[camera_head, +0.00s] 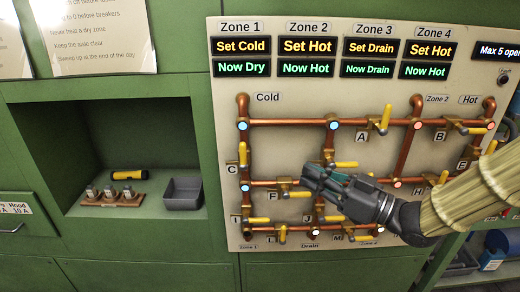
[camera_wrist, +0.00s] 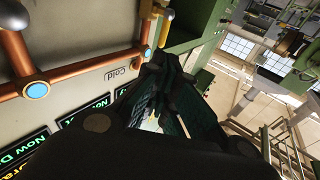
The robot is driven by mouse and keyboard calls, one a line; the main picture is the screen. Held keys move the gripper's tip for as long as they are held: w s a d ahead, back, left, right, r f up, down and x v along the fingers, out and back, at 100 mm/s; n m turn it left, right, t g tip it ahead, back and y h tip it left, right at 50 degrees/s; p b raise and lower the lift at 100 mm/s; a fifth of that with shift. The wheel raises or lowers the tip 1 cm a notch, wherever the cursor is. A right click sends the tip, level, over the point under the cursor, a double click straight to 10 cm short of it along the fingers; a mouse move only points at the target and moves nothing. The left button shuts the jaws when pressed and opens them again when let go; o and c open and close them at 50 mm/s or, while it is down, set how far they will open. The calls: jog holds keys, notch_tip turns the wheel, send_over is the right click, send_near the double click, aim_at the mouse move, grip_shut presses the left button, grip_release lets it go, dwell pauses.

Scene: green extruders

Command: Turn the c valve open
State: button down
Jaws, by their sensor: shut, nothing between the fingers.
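The C valve (camera_head: 242,153) is on the left vertical copper pipe of the panel, beside its C label (camera_head: 231,169). Its yellow handle stands upright, along the pipe. My gripper (camera_head: 305,176) is shut and empty in front of the panel, right of the C valve and apart from it. Its fingers point left and cover part of the middle pipes. In the wrist view the fingers (camera_wrist: 157,62) reach up toward a yellow handle (camera_wrist: 165,28) near a copper pipe; I cannot tell for sure which valve that is.
The panel (camera_head: 300,82) carries other yellow-handled valves, including A (camera_head: 385,118) and F (camera_head: 299,195), close around my gripper. The zone 1 display (camera_head: 241,46) reads Set Cold, Now Dry. A recess at left holds a grey bin (camera_head: 183,193) and a yellow flashlight (camera_head: 129,175).

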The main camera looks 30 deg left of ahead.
aim_at(243, 156)
jog(key=w+a+r+p, duration=0.1)
jog(key=a+p, duration=0.2)
jog(key=a, duration=1)
jog(key=shift+w+a+r+p, duration=0.2)
jog(key=shift+w+a+p, duration=0.15)
jog(key=shift+w+a, duration=0.05)
